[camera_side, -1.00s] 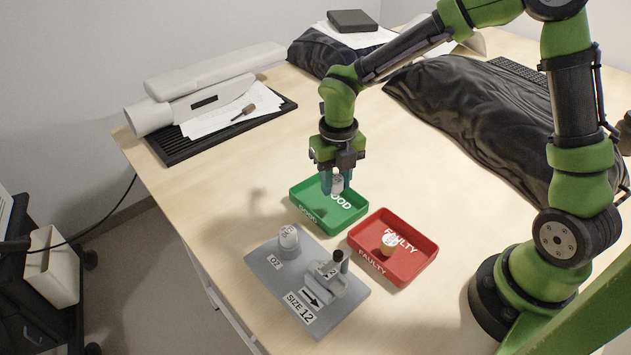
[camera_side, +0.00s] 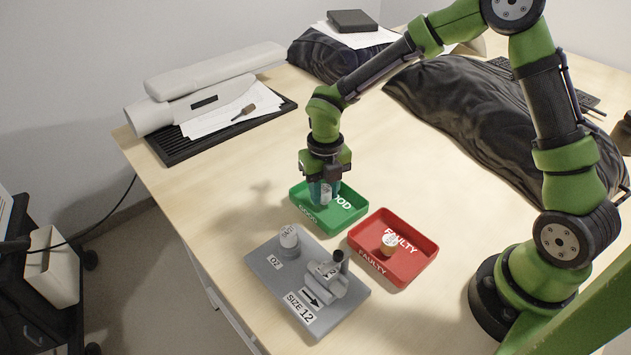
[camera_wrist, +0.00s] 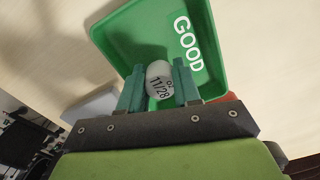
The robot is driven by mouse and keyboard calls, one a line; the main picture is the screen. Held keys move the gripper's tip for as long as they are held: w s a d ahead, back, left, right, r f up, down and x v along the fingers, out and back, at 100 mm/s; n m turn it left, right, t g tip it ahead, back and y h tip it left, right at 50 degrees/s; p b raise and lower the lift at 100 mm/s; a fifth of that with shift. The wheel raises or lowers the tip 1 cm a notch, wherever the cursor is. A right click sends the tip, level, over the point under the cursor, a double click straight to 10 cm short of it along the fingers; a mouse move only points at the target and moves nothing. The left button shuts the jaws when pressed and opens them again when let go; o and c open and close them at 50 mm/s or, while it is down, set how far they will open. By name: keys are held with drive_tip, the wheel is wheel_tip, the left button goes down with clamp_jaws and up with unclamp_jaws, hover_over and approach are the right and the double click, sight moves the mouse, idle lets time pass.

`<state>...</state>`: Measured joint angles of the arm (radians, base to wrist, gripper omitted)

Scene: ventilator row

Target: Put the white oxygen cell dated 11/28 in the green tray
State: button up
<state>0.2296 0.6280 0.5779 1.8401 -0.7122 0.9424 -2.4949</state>
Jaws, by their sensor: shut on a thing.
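The white oxygen cell marked 11/28 (camera_wrist: 159,82) is between the two teal fingers of my gripper (camera_wrist: 160,88), which is shut on it. In the side view my gripper (camera_side: 324,190) holds the cell (camera_side: 326,197) low inside the outline of the green tray (camera_side: 348,209), marked GOOD. The green tray also shows in the wrist view (camera_wrist: 112,38), beneath and beyond the cell. I cannot tell whether the cell touches the tray floor. The fingers partly hide the cell in the side view.
A red tray (camera_side: 422,262) marked FAULTY stands to the right and holds a pale cell (camera_side: 389,244). A black bag (camera_side: 480,105) lies behind.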

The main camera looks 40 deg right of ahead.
sight(324, 188)
drive_tip(key=shift+f, duration=0.3)
drive_tip(key=o, duration=1)
drive_tip(key=shift+o, duration=0.2)
wheel_tip(324, 188, up, 13)
drive_tip(key=s+d+r+n+t, duration=0.2)
drive_tip(key=s+n, duration=0.3)
drive_tip(key=n, duration=0.6)
drive_tip(key=s+d+r+n+t+y, duration=0.1)
drive_tip(key=s+r+n, duration=0.3)
drive_tip(key=n, duration=0.8)
drive_tip(key=s+d+r+n+t+y, duration=0.1)
drive_tip(key=s+d+r+n+t, duration=0.2)
drive_tip(key=s+n, duration=0.5)
drive_tip(key=n+t, duration=0.1)
drive_tip(key=n, duration=0.3)
drive_tip(key=shift+s+r, duration=0.15)
drive_tip(key=shift+r, duration=0.05)
